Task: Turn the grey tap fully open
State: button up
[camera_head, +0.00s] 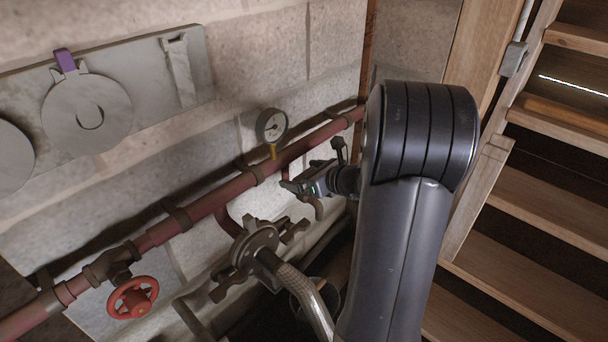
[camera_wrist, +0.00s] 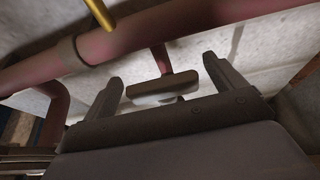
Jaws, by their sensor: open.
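In the wrist view a grey-brown bar-shaped handle (camera_wrist: 165,89), which looks like the grey tap, sits at the end of a short red stub coming off the red pipe (camera_wrist: 190,32). My gripper (camera_wrist: 162,68) is open, with one finger to each side of this handle in the picture. I cannot tell whether either finger touches it or how far in depth it lies. In the head view my gripper (camera_head: 303,197) is just below the red pipe (camera_head: 210,203), near the wall. The tap is not clearly visible there, and my arm covers much of the area to the right.
A pressure gauge (camera_head: 271,126) with a yellow stem stands on the pipe. A red handwheel (camera_head: 133,297) is at lower left. Wooden stairs (camera_head: 530,230) fill the right side.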

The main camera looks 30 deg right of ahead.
jog(key=shift+c, duration=0.5)
jog(key=c, duration=0.9)
jog(key=shift+o, duration=0.2)
jog(key=shift+n+g+y+p, duration=0.3)
jog(key=shift+n+y+p, duration=0.1)
jog(key=shift+p, duration=0.15)
jog(key=shift+r+n+g+y+p, duration=0.15)
jog(key=shift+n+g+y+p, duration=0.15)
jog(key=shift+n+y+p, duration=0.35)
jog(key=n+g+y+p, duration=0.1)
jog(key=n+y+p, duration=0.1)
jog(key=shift+g+p, duration=0.3)
jog(key=shift+p, duration=0.1)
jog(key=shift+n+g+y+p, duration=1.85)
jog(key=shift+n+g, duration=0.35)
jog(key=shift+n, duration=0.25)
jog(key=shift+f, duration=0.2)
